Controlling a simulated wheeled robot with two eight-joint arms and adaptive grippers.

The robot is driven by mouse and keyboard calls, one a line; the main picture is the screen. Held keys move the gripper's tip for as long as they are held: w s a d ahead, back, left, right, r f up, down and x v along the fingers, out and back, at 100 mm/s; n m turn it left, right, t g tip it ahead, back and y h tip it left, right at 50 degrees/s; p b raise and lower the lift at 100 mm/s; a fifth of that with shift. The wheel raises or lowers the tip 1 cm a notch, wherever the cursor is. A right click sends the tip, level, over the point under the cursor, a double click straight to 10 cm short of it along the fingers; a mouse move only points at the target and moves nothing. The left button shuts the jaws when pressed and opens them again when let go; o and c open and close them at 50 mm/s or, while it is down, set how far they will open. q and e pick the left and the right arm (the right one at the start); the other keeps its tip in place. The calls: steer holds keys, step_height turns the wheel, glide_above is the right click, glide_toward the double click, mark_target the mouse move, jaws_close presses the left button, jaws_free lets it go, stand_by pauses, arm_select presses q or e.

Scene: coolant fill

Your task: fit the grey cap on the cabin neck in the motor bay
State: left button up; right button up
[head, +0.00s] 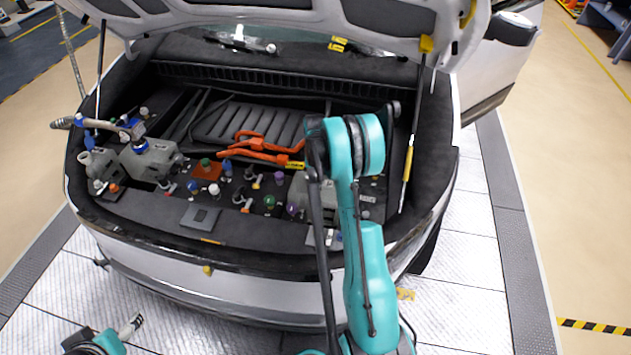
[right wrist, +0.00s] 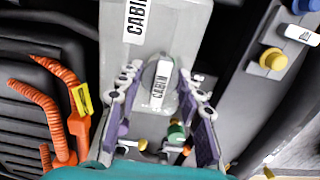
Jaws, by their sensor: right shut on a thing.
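The grey cabin tank (right wrist: 185,25) with a white "CABIN" label fills the top of the right wrist view. In the head view a grey tank (head: 307,192) at the right of the bay is partly hidden by my right arm. My right gripper (right wrist: 160,80) is shut on the grey cap (right wrist: 146,80), which carries a white "CABIN" tag, in front of the tank. The neck is hidden, so I cannot tell whether the cap touches it. My left gripper (head: 84,342) shows only partly at the lower left, away from the car.
Orange cables (head: 265,147) lie mid-bay, left of my gripper in the wrist view. Several coloured caps (head: 228,168) line the front deck. A blue cap (right wrist: 307,5) and a yellow cap (right wrist: 272,59) sit at right.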

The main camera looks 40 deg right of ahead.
steer(key=shift+f+b, duration=0.1)
steer(key=shift+b, duration=0.2)
stand_by(0.5)
steer(key=shift+m+b, duration=0.55)
steer(key=shift+m, duration=1.05)
steer(key=shift+m+b, duration=0.55)
steer(key=shift+m, duration=1.05)
steer(key=shift+m+b, duration=0.7)
steer(key=shift+m, duration=0.9)
